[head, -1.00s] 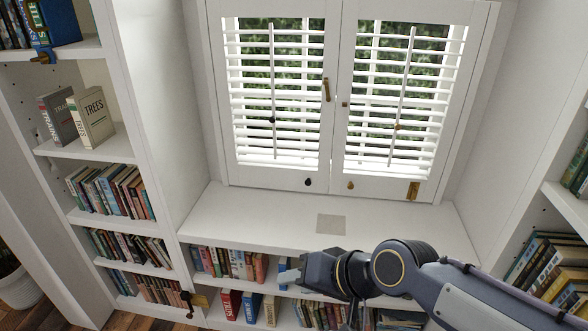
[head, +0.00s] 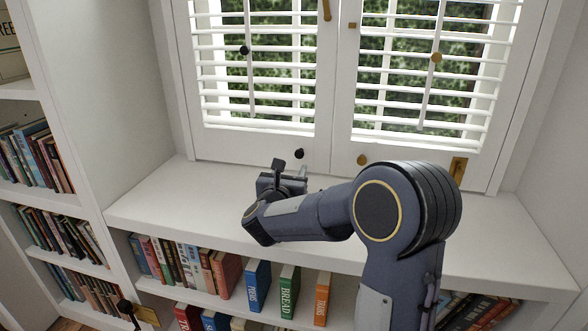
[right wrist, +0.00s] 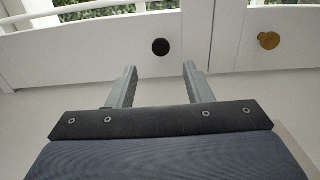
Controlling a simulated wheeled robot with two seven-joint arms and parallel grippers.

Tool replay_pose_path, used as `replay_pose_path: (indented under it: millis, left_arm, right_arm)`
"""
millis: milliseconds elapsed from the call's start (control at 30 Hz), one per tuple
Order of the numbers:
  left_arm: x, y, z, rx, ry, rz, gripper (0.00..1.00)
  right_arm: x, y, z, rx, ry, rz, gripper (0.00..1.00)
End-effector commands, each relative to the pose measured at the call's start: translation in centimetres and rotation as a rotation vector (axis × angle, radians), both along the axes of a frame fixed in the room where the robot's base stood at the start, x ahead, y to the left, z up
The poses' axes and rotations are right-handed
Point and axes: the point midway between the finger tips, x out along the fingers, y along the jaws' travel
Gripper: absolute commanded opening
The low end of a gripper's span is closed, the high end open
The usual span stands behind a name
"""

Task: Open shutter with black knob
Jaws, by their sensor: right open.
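The left white shutter panel (head: 235,147) bears a round black knob (head: 299,154) near its bottom right corner. The knob also shows in the right wrist view (right wrist: 160,46). The shutter appears closed, level with the right panel (head: 400,163). My right gripper (head: 290,170) is just below and in front of the black knob in the head view. In the right wrist view its two fingers (right wrist: 160,70) are apart and empty, with the knob centred beyond their tips and not touched. My left gripper is not in view.
A brass knob (head: 362,159) and a brass plate (head: 458,170) sit on the right panel. A brass latch (head: 327,8) is at the seam. Below the shutters is a bare white ledge (head: 160,205), with bookshelves beneath and a tall bookcase at left.

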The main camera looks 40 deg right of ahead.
Motion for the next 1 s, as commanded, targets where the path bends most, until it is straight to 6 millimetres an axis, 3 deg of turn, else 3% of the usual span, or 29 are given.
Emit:
replay_pose_path:
  millis: [500,867,1000]
  left_arm:
    - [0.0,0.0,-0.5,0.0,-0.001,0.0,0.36]
    - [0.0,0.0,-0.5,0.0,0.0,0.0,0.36]
    - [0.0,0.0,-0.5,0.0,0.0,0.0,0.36]
  right_arm:
    - [4.2,-5.5,0.0,0.0,-0.004,-0.006,0.46]
    - [4.7,-6.1,0.1,0.0,-0.004,-0.004,0.46]
    - [4.7,-6.1,0.1,0.0,-0.004,-0.003,0.3]
